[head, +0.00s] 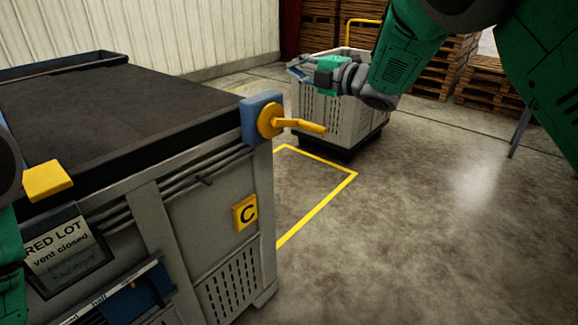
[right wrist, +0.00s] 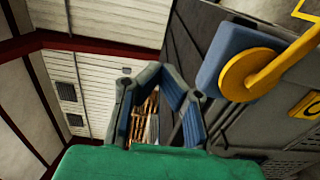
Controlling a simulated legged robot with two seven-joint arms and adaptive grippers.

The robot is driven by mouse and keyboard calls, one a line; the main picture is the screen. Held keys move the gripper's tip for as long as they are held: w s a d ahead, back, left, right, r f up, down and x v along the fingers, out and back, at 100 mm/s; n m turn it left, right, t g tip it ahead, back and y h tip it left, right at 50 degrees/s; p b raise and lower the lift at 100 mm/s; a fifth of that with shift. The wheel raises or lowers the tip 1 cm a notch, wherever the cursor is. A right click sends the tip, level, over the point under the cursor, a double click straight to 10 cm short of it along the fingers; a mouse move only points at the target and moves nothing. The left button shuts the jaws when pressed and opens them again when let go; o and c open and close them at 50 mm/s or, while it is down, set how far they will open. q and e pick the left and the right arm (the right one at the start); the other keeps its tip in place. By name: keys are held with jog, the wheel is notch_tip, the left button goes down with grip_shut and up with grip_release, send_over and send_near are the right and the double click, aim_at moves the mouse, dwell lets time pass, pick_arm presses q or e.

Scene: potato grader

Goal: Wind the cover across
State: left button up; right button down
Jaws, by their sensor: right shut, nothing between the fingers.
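A dark cover (head: 110,105) lies over the top of the large grey crate (head: 185,230) at the left in the head view. A yellow crank (head: 295,124) on a blue mount (head: 252,112) sits at the crate's near right corner. The crank (right wrist: 250,75) also shows in the right wrist view, to the right of the fingers. My right gripper (head: 300,70) is shut and empty, beyond and above the crank, apart from it. Its fingers (right wrist: 160,100) show in the right wrist view. Part of my left arm shows at the left edge; its gripper is out of view.
A second grey crate (head: 340,115) stands on a dark base behind my right gripper. Wooden pallets (head: 440,75) are stacked at the back. A yellow floor line (head: 320,195) runs beside the large crate. The floor at right is clear. A yellow block (head: 47,180) sits at the crate's left front.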

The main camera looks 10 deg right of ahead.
jog(key=c, duration=0.9)
grip_release()
jog(key=shift+d, duration=0.1)
jog(key=b+v, duration=0.3)
jog(key=v, duration=2)
